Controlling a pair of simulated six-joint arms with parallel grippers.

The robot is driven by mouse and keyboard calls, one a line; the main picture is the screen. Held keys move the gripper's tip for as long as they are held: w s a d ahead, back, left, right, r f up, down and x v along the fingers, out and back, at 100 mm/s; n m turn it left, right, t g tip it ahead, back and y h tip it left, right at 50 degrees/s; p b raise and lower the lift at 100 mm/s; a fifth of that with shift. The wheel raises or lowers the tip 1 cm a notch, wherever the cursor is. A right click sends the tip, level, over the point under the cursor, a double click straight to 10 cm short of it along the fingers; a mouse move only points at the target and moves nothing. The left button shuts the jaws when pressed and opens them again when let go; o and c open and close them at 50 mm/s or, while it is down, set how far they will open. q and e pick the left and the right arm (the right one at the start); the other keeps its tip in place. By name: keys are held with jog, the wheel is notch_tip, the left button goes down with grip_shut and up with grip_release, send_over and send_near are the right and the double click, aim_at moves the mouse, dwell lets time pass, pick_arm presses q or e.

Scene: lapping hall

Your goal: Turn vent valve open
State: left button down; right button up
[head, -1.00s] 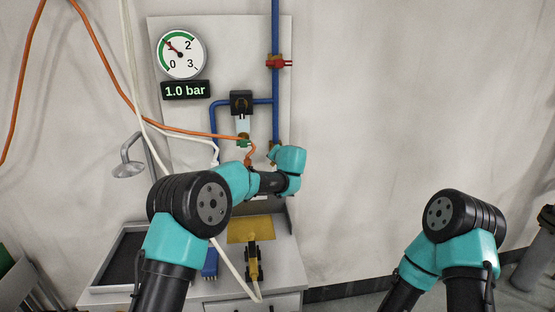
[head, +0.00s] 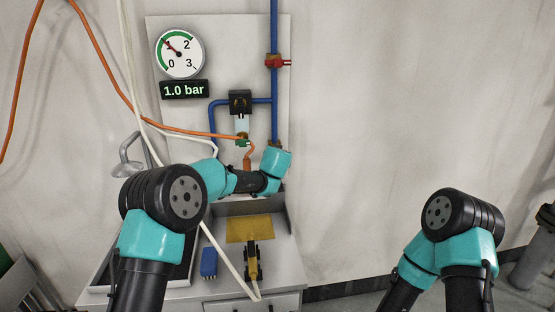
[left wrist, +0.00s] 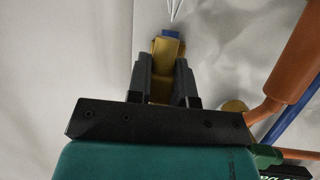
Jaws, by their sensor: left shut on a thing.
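My left gripper (left wrist: 165,85) is shut on a yellow-brass piece with a blue end (left wrist: 166,50) in the left wrist view. I cannot tell for sure whether this piece is the vent valve's handle. In the head view my left wrist hides the gripper. On the wall panel (head: 190,25), a red-handled valve (head: 278,63) sits high on the blue pipe (head: 274,120). A green-handled fitting (head: 242,142) is under a black unit (head: 240,101). A brass fitting (head: 275,143) shows at the pipe's lower end. My right gripper is out of view.
A gauge (head: 180,54) and a display (head: 184,90) reading 1.0 bar hang at upper left. Orange (head: 92,62) and white (head: 128,60) hoses cross nearby. A blue block (head: 208,263) and a yellow-and-black item (head: 252,262) are on the bench (head: 283,270). The wall to the right is bare.

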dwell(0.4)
pick_arm(q)
jog(key=c, duration=1)
grip_release()
jog(key=shift+c, duration=0.2)
jog(key=v, duration=1.7)
jog(key=shift+s, duration=0.2)
